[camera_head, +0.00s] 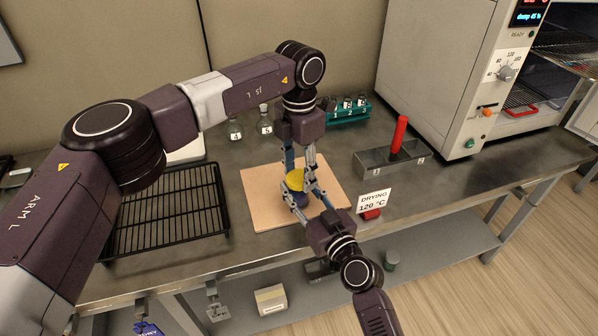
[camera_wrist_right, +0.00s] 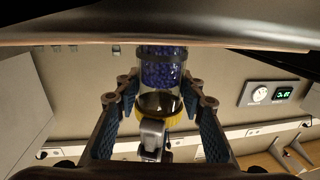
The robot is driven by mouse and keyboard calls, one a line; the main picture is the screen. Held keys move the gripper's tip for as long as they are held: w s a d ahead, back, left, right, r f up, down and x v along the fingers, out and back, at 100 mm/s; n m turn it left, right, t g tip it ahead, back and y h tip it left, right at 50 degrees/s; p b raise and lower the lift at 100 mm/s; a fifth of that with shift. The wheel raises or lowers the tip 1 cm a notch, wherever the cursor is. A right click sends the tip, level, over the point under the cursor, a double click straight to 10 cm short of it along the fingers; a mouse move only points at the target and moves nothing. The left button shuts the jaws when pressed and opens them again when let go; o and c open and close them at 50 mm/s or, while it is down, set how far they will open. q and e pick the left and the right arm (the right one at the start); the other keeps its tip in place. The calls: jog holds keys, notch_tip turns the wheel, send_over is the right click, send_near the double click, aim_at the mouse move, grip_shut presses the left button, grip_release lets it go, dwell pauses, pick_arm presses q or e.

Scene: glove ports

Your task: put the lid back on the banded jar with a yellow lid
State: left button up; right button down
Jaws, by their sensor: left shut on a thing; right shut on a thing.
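The jar (camera_head: 303,201) stands on the tan board with dark blue contents. In the right wrist view, which is upside down, the clear jar (camera_wrist_right: 162,72) shows a dark band. The yellow lid (camera_head: 294,181) is at its mouth; it also shows in the right wrist view (camera_wrist_right: 183,117). I cannot tell whether it is fully seated. My left gripper (camera_head: 299,172) comes from above and is shut on the lid. My right gripper (camera_head: 305,194) comes from the front and is shut on the jar, one finger on each side.
The tan board (camera_head: 262,205) lies between a black wire rack (camera_head: 165,215) and a grey holder (camera_head: 375,165) with a red upright handle (camera_head: 399,135). A drying sign (camera_head: 374,200) stands at the front edge. Flasks (camera_head: 265,122) and a teal vial rack (camera_head: 347,112) are behind; an oven (camera_head: 440,80) is right.

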pick_arm(q)
jog(key=o, duration=1.3)
jog(key=shift+c, duration=0.2)
jog(key=shift+r, duration=2.25)
jog(key=shift+c, duration=0.2)
notch_tip(320, 180, up, 4)
jog(key=n, duration=0.4)
jog(key=shift+f+n, duration=0.25)
jog(key=shift+n, duration=0.15)
